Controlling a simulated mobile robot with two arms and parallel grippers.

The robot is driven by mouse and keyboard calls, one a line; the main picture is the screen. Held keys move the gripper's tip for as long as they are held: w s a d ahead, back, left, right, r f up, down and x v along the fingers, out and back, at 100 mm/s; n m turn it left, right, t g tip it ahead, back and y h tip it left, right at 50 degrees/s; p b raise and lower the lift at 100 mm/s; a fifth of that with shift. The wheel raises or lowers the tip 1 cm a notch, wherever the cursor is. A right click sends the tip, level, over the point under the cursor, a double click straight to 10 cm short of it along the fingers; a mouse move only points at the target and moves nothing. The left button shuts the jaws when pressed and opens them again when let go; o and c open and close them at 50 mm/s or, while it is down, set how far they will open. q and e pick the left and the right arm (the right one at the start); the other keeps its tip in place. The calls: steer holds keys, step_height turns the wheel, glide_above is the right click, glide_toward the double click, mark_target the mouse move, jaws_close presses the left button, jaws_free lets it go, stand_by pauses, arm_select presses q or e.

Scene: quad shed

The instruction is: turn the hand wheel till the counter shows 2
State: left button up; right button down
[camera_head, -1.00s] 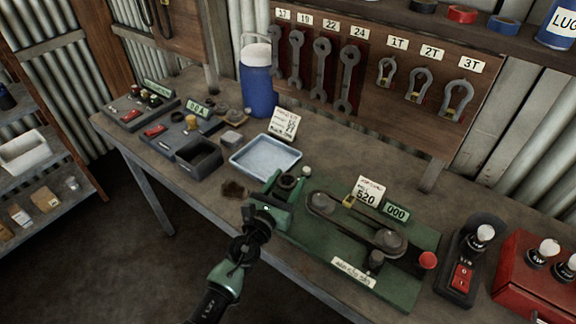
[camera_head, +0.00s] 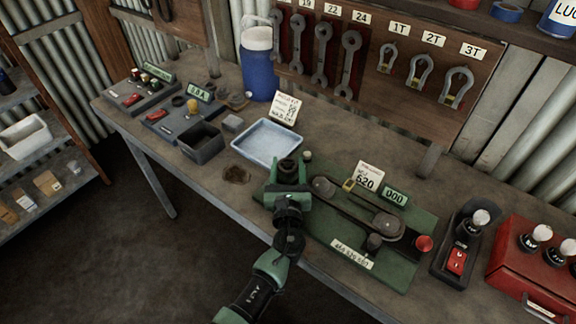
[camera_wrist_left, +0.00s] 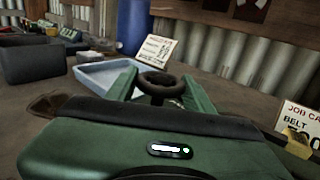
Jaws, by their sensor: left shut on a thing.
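The hand wheel is a small dark ring (camera_head: 288,168) at the left end of the green belt rig (camera_head: 410,270) on the bench. In the left wrist view the wheel (camera_wrist_left: 162,86) sits between the two green fingers. My left gripper (camera_head: 287,171) is shut on the wheel, its arm reaching in from the bench's front edge. The counter (camera_head: 396,197) is a small green plate on the rig and reads 000. My right gripper is in neither view.
A pale blue tray (camera_head: 241,146) and job card (camera_head: 285,107) stand behind the wheel. A belt card (camera_head: 367,178) stands beside the counter. A red knob (camera_head: 424,243), switch box (camera_head: 457,262) and red case (camera_head: 525,270) are at the right.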

mark_target(288, 175)
arm_select(q)
steer(key=o, duration=1.4)
steer(key=shift+c, duration=0.2)
steer(key=shift+s, duration=0.1)
steer(key=s+b, duration=0.1)
steer(key=s, duration=0.6)
steer(key=shift+s, duration=0.35)
